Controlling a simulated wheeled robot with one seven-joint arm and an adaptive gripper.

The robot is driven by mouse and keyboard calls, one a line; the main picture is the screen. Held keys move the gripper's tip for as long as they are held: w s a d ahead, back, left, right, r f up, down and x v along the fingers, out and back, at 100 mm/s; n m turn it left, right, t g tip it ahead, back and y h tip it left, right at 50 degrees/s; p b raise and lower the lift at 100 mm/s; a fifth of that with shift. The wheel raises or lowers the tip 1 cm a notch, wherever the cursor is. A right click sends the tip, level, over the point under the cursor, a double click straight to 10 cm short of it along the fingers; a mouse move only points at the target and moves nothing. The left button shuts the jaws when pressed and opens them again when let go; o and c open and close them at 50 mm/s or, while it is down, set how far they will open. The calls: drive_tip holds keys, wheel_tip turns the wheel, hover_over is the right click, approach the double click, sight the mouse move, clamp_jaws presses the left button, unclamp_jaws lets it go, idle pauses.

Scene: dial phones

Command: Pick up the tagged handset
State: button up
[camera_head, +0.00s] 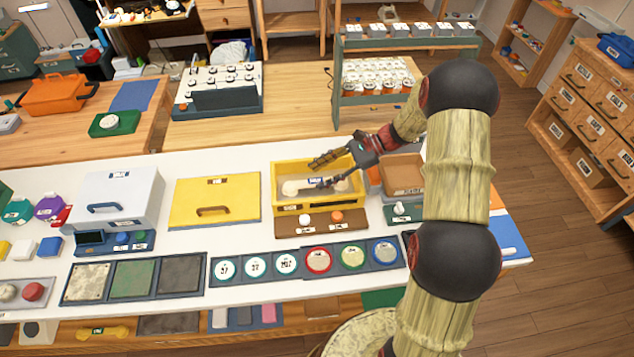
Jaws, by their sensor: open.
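A pale object with rounded ends (290,188), likely a handset, lies in the yellow open-topped bin (275,192). A small white and blue tag (314,181) shows at its middle. My gripper (315,172) reaches into the bin from the right, its fingers pointing left. The fingers are spread apart, one on the far side and one across the tagged middle in the picture. Whether they touch the object cannot be told. The gripper partly hides the object and the bin floor. A yellow handset (103,332) with a white label lies on the lower front shelf.
A brown panel with two knobs (321,229) stands before the bin. A closed yellow lid (215,190) and a white box (118,190) stand left. A brown open box (402,172) is right. Round dials (287,264) line the front edge.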

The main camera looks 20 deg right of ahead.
sight(306, 181)
drive_tip(key=f, duration=0.1)
drive_tip(key=w+d+f+m, duration=0.1)
drive_tip(key=d+f+m+t+y, duration=0.1)
drive_tip(key=shift+w+f, duration=0.45)
drive_tip(key=shift+f, duration=0.1)
drive_tip(key=x, duration=0.2)
drive_tip(key=shift+a, duration=0.25)
drive_tip(key=b+x, duration=0.1)
drive_tip(key=x, duration=0.1)
drive_tip(key=w+x, duration=0.1)
drive_tip(key=x, duration=0.2)
drive_tip(key=shift+f+b, duration=0.2)
drive_tip(key=shift+b, duration=0.15)
drive_tip(key=shift+d, duration=0.1)
drive_tip(key=shift+c, duration=1)
clamp_jaws()
